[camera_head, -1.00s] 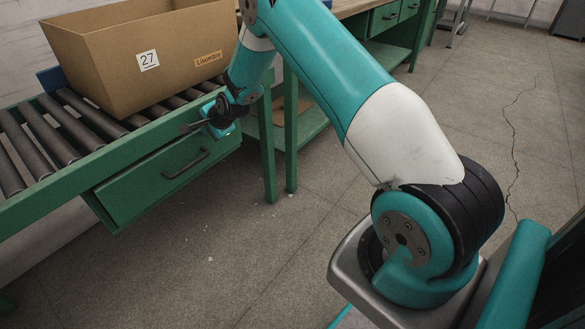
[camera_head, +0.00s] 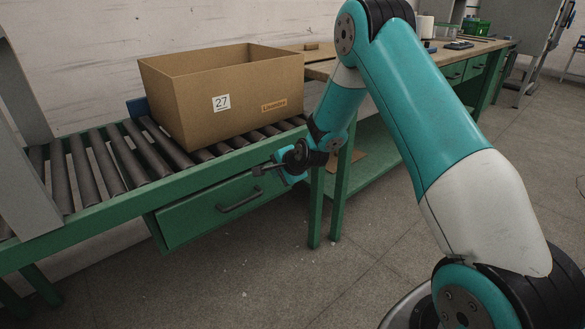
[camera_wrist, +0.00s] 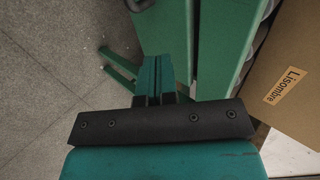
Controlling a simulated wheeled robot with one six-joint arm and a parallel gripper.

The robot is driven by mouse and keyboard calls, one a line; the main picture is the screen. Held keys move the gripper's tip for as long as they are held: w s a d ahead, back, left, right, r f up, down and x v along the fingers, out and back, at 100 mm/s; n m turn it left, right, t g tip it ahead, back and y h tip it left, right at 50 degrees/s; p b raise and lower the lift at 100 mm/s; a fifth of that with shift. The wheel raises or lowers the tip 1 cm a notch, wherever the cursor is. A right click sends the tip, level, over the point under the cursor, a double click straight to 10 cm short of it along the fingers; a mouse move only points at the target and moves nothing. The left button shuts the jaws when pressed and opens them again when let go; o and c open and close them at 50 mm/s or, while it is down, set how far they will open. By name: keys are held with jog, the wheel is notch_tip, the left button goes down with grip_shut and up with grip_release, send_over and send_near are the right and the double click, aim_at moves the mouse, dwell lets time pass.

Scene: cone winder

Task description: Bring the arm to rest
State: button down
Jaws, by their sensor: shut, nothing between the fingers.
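My gripper (camera_head: 262,169) is at the end of my teal and white arm, which reaches across the right half of the head view. It is beside the green front rail of the roller conveyor, a little above the drawer's right end. It is shut and empty. In the wrist view the closed fingers (camera_wrist: 158,82) point past the green frame, over the grey floor. I cannot tell whether the gripper touches the rail.
A cardboard box (camera_head: 190,105) labelled 27 and "Lisombre" stands on the roller conveyor (camera_head: 85,178). A green drawer (camera_head: 205,218) hangs below it. A green workbench (camera_head: 425,62) with items on it stretches to the back right. The floor in front is free.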

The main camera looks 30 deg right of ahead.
jog(key=s+a+r+n+g+y, duration=0.35)
jog(key=s+a+r+n, duration=0.65)
jog(key=s+a+r, duration=0.4)
jog(key=s+a+r+n+g, duration=0.2)
jog(key=s+r+n, duration=0.15)
jog(key=s, duration=0.45)
jog(key=s+a+r+n+g, duration=0.2)
jog(key=s+n, duration=0.3)
jog(key=s, duration=0.3)
jog(key=s+a+r+n+g, duration=0.2)
jog(key=s+r+n, duration=0.15)
jog(key=s, duration=0.45)
notch_tip(320, 180, up, 20)
jog(key=s+n+p, duration=0.1)
jog(key=p, duration=2)
jog(key=shift+d+f+h, duration=0.25)
jog(key=shift+h, duration=0.1)
